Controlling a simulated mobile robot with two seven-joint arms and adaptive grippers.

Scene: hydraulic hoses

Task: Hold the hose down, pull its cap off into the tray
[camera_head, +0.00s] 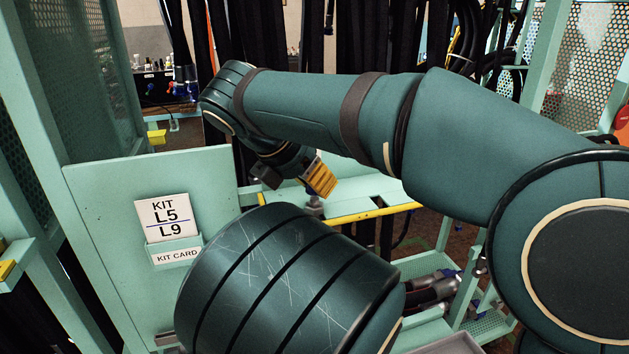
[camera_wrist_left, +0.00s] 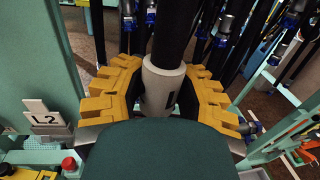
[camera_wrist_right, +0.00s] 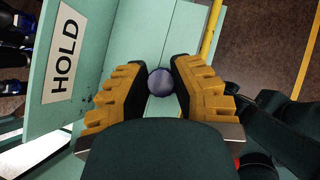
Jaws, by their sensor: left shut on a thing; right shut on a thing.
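A black hose (camera_wrist_left: 178,30) with a pale grey collar (camera_wrist_left: 162,85) stands between the yellow-padded fingers of my left gripper (camera_wrist_left: 162,88), which are shut on the collar. The hose's lower end is hidden behind the gripper body. My right gripper (camera_wrist_right: 160,86) is shut on a round bluish-grey piece (camera_wrist_right: 160,80), and I cannot tell if it is the hose's cap. In the head view my right gripper (camera_head: 292,180) is beside a teal panel, above a teal shelf. My left gripper is hidden there. I cannot make out the tray for certain.
A teal panel with a KIT L5 L9 card (camera_head: 164,218) stands left of my right gripper in the head view. The right wrist view shows a HOLD label (camera_wrist_right: 65,52). A yellow-edged shelf (camera_head: 378,211) lies near. Several dark hoses (camera_head: 352,38) hang behind.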

